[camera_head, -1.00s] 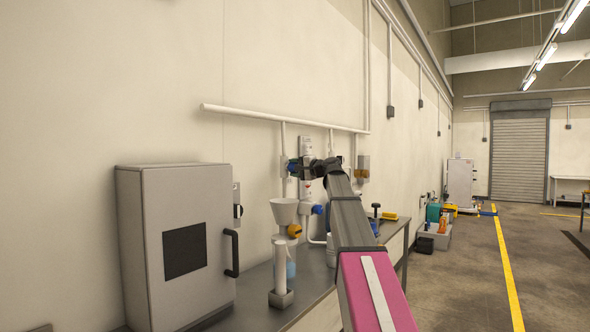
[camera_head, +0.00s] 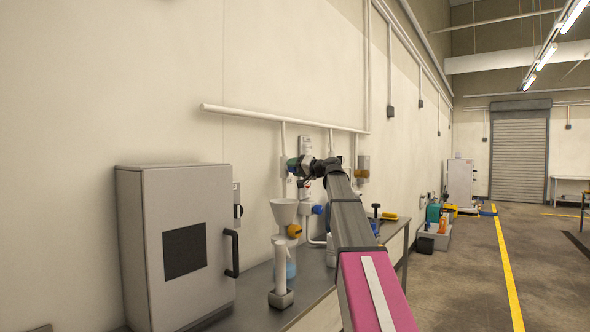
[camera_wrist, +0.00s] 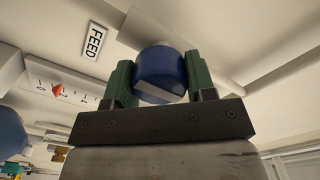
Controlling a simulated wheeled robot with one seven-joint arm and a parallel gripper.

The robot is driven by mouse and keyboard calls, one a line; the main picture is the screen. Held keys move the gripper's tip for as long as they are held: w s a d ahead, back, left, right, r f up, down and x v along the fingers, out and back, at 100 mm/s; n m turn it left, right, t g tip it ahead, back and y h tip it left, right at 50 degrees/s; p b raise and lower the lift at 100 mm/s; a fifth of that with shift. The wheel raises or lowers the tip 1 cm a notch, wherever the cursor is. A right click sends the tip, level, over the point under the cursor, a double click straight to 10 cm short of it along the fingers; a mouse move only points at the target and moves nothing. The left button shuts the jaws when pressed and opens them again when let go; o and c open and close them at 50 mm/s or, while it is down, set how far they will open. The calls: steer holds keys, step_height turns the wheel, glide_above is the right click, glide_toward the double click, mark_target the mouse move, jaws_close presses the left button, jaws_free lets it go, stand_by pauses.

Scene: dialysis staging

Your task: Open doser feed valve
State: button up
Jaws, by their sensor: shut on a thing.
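The feed valve's round blue knob (camera_wrist: 163,66) sits between the two green fingers of my gripper (camera_wrist: 160,78) in the wrist view, with a pale flat strip across its face. My gripper is shut on this knob. A white FEED label (camera_wrist: 95,41) is on the wall beside it, at upper left. In the head view my gripper (camera_head: 293,165) is up at the vertical pipe below the long horizontal wall pipe. The knob is hidden there by the gripper and my wrist.
A grey cabinet (camera_head: 183,215) with a black handle stands at left. Beside it are a white funnel (camera_head: 284,210), an orange-yellow valve knob (camera_head: 294,231) and another blue knob (camera_head: 317,209). The bench (camera_head: 310,281) runs under them. Open floor lies to the right.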

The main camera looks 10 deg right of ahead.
steer(key=shift+s, duration=0.1)
stand_by(0.3)
steer(key=o, duration=0.9)
steer(key=v, duration=1)
steer(key=shift+s+d, duration=0.25)
